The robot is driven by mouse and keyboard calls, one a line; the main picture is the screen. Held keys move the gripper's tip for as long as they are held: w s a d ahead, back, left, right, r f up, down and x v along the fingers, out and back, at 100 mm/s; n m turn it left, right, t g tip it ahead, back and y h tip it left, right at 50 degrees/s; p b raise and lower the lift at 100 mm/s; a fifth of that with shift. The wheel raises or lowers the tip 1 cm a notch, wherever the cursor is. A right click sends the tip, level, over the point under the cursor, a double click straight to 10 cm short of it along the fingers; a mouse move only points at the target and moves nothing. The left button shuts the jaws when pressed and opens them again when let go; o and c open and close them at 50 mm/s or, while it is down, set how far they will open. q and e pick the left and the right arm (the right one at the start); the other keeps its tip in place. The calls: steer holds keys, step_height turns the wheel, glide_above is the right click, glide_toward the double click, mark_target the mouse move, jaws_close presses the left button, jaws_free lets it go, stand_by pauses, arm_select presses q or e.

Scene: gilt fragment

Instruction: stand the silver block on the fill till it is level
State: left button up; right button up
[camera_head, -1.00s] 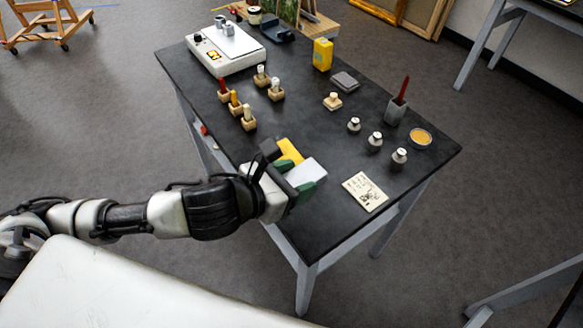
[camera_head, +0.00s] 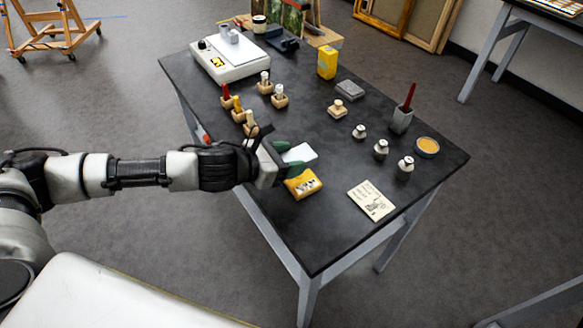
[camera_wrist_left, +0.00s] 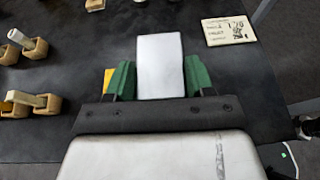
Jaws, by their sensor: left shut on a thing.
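The silver block (camera_head: 300,153) is a pale, flat-looking slab. My left gripper (camera_head: 285,158) is shut on it with green fingers over the near left part of the table. In the left wrist view the block (camera_wrist_left: 161,66) sits between the two green fingers and sticks out beyond them. A yellow piece (camera_head: 303,183) with a mottled white and dark top lies close by, on the near side of the gripper. In the wrist view a yellow patch (camera_wrist_left: 109,78) shows beside the left finger; I cannot tell which part it is. The fill is not clearly distinguishable. My right gripper is not in view.
Several small weights (camera_head: 381,148) stand to the right. The front of the table is clear.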

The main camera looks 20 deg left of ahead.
arm_select(q)
steer(key=shift+w+d+f, duration=0.15)
steer(key=shift+w+f, duration=0.25)
steer(key=shift+w, duration=0.3)
steer(key=shift+f+b, duration=0.3)
steer(key=shift+f, duration=1.7)
steer(key=shift+f, duration=0.1)
steer(key=o, duration=1.1)
steer(key=shift+f, duration=0.1)
steer(key=shift+r, duration=0.3)
steer(key=b+v, duration=0.1)
steer(key=v, duration=1.1)
